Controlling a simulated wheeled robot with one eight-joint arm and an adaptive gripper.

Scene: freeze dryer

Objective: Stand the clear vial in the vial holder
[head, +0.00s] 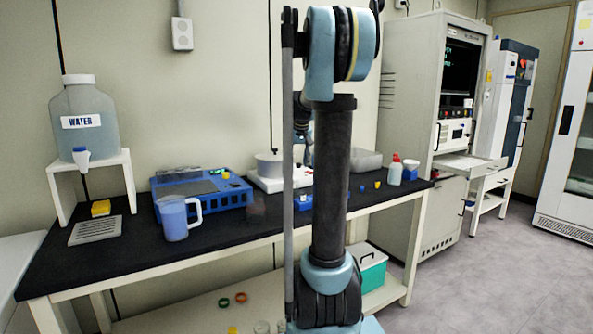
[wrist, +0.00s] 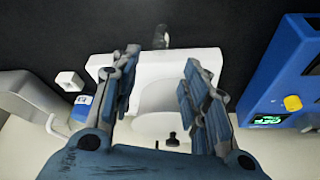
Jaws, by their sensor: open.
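My gripper (wrist: 161,62) is open, with its two fingers apart over a white bench device (wrist: 150,68) in the wrist view. A small, clear, greyish object (wrist: 161,37), which looks like the clear vial, stands on the black bench at that device's edge, beyond the fingertips; nothing is between the fingers that I can make out as held. In the head view my own arm hides most of the gripper and the vial. A low blue block (head: 303,203) on the bench beside my arm may be the vial holder; I cannot tell for sure.
A blue instrument (wrist: 285,75) with a yellow knob is close on the right in the wrist view. The front-left bench is clear.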

